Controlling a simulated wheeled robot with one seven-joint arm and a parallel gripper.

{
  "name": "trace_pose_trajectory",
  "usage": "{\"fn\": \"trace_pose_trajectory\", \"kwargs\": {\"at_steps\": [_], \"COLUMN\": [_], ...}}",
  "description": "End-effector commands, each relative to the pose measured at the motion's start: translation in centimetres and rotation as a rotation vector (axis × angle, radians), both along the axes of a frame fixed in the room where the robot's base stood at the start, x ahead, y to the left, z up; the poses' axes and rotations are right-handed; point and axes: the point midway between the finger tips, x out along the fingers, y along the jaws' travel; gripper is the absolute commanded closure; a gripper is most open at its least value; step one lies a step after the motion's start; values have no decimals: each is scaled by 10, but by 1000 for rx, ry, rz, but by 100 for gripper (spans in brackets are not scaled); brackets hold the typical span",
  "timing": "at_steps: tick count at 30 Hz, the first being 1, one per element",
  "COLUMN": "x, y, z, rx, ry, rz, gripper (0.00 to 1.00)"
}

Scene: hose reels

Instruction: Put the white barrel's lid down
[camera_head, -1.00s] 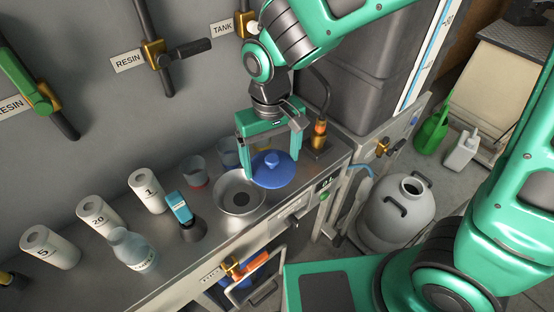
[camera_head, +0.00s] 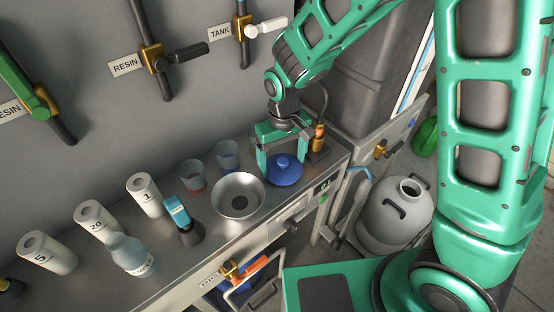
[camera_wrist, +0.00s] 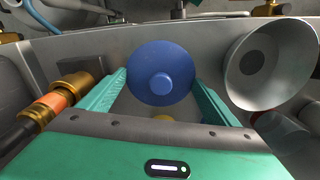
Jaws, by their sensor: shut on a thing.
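The blue round lid (camera_head: 284,172) with a small knob is at the right end of the steel counter, just right of the metal bowl. My gripper (camera_head: 282,162) points down over it and is shut on it. In the wrist view the lid (camera_wrist: 161,75) sits between my two green fingers (camera_wrist: 160,85). I cannot tell whether its underside touches the counter. The white barrel (camera_head: 397,212) stands on the floor to the right of the counter, its round mouth uncovered.
The metal bowl (camera_head: 238,196) is close left of the lid. Two clear cups (camera_head: 228,155) stand behind it. A brass fitting (camera_head: 318,140) rises at the counter's back right. A teal-topped bottle (camera_head: 178,213), glass flask (camera_head: 130,254) and numbered white cylinders (camera_head: 145,195) stand left.

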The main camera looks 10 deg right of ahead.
Motion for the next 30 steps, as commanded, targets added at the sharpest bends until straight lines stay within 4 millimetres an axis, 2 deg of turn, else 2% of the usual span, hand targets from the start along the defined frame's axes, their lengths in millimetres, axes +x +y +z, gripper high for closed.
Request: {"fn": "trace_pose_trajectory", "kwargs": {"at_steps": [8,9,11,20,23,30], "x": [0,0,0,0,1,1], "y": [0,1,1,1,1,2], "z": [-1,-2,-1,3,13,60], "rx": [0,1,1,2,3,5], "ry": [-1,-1,-1,-2,-3,-5], "rz": [0,0,0,1,1,2], "gripper": [38,11,0,0,0,0]}}
